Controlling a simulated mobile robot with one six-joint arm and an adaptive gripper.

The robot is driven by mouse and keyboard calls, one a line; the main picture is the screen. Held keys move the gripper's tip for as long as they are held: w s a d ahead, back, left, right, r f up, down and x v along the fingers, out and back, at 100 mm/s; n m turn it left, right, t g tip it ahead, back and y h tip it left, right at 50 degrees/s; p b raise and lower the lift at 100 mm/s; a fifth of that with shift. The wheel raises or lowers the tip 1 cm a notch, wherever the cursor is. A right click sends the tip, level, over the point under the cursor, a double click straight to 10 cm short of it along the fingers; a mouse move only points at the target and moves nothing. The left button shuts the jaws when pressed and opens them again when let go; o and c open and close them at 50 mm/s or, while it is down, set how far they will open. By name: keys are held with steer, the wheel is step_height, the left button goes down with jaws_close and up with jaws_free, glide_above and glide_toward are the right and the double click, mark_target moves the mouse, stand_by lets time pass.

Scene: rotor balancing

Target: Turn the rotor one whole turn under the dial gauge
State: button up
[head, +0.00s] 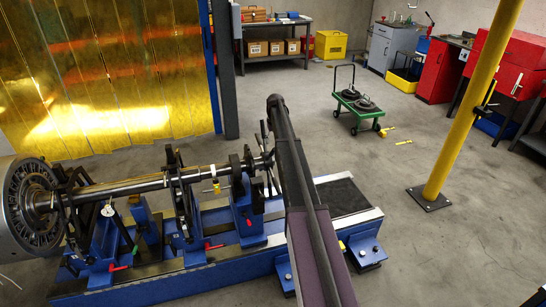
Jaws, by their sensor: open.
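The rotor is a long dark steel shaft (135,186) lying level on the blue balancing stand (200,258), with a large slotted disc (30,205) at its left end. A small round white-faced dial gauge (108,211) stands beside the shaft near the disc; its reading is too small to tell. Dark spokes (267,178) stick out around the shaft's right end, close to my arm. My arm (296,180) reaches up from the bottom edge, across the stand's right part. I cannot make out my gripper; the arm's far end and whatever lies behind it are hidden.
A yellow post (470,105) stands on the right. A green cart (358,103) with dark discs is on the floor behind the stand. A yellow strip curtain (105,75) hangs at the back left. Red cabinets (440,72) line the right wall. The floor between is mostly clear.

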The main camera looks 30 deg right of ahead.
mark_target(273, 152)
steer(key=shift+a+f+b, duration=0.15)
steer(key=shift+f+b, duration=2.95)
steer(key=shift+f, duration=0.35)
jaws_close()
